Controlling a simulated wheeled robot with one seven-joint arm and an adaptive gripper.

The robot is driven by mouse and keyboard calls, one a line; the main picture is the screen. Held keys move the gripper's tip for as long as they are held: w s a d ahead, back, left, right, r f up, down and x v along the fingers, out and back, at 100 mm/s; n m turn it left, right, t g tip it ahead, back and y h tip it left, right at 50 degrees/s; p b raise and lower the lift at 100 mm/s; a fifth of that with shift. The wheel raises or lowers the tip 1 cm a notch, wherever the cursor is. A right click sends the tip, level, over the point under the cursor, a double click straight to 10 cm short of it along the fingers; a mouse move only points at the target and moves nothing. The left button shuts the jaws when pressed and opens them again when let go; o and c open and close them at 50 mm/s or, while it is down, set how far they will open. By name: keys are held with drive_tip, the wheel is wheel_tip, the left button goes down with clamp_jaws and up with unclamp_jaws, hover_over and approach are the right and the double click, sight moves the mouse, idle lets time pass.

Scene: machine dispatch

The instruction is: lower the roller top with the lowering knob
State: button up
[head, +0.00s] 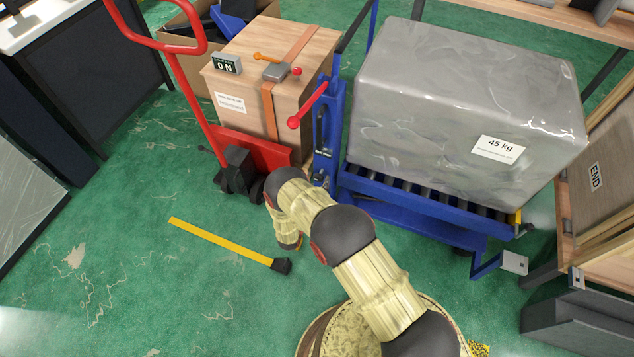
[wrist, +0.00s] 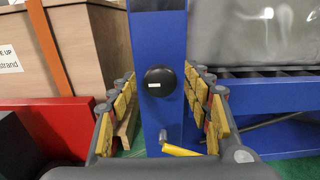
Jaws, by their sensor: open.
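The black round knob (wrist: 160,80), with a small white label, sits on the blue post (wrist: 160,30) in the wrist view. I cannot tell whether either finger touches. The roller top (head: 400,193) is a blue frame with dark rollers beside the post and carries a grey wrapped block (head: 450,100) marked 45 kg. In the head view my arm hides the gripper, and I cannot make out the knob there.
A lever with a red ball (head: 308,105) juts from the post. Left of it, a red pallet truck (head: 245,148) bears a wooden crate (head: 245,85). A yellow bar (head: 222,242) lies on the green floor. A yellow-ended piece (wrist: 180,150) shows below the knob. Open floor lies left.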

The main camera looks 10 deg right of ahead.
drive_tip(key=shift+w+d, duration=0.15)
drive_tip(key=shift+w, duration=0.05)
drive_tip(key=shift+c, duration=0.7)
drive_tip(key=c, duration=1)
